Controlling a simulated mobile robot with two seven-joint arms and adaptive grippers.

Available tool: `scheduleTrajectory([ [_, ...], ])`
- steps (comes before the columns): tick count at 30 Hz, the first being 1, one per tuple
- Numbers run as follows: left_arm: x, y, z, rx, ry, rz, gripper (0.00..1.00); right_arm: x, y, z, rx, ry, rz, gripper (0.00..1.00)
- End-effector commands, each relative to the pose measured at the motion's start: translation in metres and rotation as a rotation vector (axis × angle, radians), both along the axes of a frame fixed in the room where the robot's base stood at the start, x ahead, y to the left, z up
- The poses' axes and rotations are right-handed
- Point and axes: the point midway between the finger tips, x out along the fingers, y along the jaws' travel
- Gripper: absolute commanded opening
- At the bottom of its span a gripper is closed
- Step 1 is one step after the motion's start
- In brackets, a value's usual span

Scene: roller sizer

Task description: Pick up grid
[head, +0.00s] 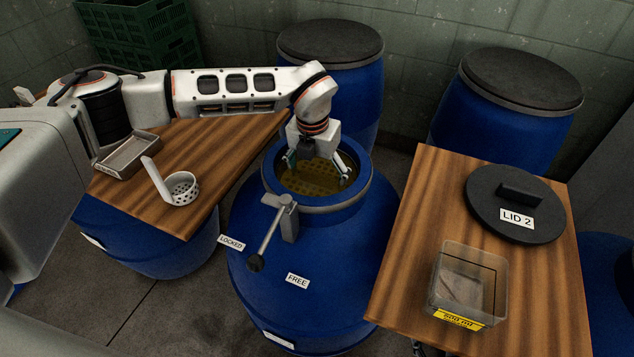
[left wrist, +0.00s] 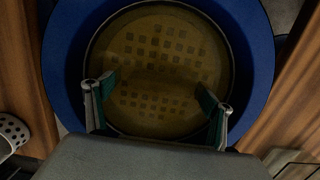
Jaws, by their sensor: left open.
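The grid (head: 312,181) is a round yellowish-brown disc with rows of holes, lying inside the open mouth of the blue barrel (head: 318,253). It also shows in the left wrist view (left wrist: 160,65), filling most of the opening inside the blue rim. My left gripper (head: 320,174) points down at the barrel mouth, its two fingers spread wide. In the left wrist view the open fingers (left wrist: 157,110) stand over the near half of the grid with nothing between them. I cannot tell whether the fingertips touch the grid. My right gripper is not in view.
A lever handle (head: 272,230) stands on the barrel's front, near LOCKED and FREE labels. The left table holds a metal tray (head: 128,154) and a white perforated scoop (head: 181,188). The right table holds a black lid (head: 515,200) marked LID 2 and a clear box (head: 468,284).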

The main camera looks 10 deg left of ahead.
Motion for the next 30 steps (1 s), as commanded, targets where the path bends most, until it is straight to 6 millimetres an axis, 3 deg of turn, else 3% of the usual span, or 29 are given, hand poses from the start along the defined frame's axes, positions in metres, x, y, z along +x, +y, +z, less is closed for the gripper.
scheduleTrajectory([
  [4,0.0,0.0,0.0,0.0,0.0,0.0,0.82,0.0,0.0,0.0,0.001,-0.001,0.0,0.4],
  [5,0.0,0.0,0.0,0.0,0.0,0.0,0.77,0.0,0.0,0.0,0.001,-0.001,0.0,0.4],
  [9,0.0,0.0,0.0,0.0,0.0,0.0,0.4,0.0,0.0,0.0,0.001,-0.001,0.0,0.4],
  [10,0.0,0.0,0.0,0.0,0.0,0.0,0.36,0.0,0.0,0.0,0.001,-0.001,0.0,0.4],
  [22,0.001,0.0,0.005,0.0,-0.002,0.0,0.36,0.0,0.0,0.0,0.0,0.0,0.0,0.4],
  [30,0.001,0.0,0.037,-0.001,-0.004,-0.001,0.36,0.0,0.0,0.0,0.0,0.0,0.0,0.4],
])
